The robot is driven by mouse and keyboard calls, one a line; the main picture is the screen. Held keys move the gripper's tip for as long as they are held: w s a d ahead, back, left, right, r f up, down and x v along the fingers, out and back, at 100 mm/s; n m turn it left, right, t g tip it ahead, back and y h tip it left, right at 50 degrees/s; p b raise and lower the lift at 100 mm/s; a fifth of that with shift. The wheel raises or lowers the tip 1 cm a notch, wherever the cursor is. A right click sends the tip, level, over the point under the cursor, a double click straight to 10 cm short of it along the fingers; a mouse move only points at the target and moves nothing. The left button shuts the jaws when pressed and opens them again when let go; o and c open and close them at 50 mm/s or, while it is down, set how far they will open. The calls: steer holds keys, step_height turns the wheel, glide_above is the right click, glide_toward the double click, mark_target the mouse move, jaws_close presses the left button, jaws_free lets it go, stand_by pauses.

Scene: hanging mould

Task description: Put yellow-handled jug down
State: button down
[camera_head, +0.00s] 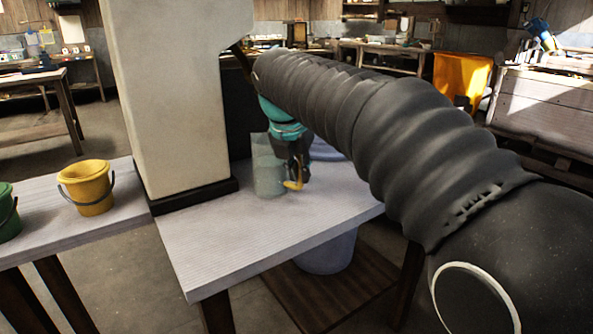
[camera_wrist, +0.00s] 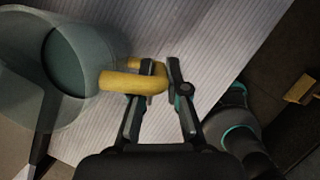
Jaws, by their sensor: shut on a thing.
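The yellow-handled jug (camera_head: 268,173) is a see-through grey-green vessel with a yellow handle (camera_head: 293,185). It is over the white table (camera_head: 230,240), beside the pale pillar. My gripper (camera_head: 298,165) is at its right side, pointing down. In the wrist view the jug (camera_wrist: 88,55) is at the upper left, partly cut off, and the fingers of my gripper (camera_wrist: 160,75) are closed on its yellow handle (camera_wrist: 130,82). I cannot tell whether the jug's base touches the table.
The pale pillar (camera_head: 180,100) stands close left of the jug. A bluish round vessel (camera_head: 325,150) is behind my gripper. A yellow bucket (camera_head: 88,190) and a green bucket (camera_head: 8,215) stand on the left table. The front of the white table is clear.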

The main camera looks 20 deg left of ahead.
steer(key=c, duration=1.2)
jaws_free()
steer(key=shift+f, duration=0.1)
steer(key=p+v, duration=0.2)
steer(key=v, duration=1)
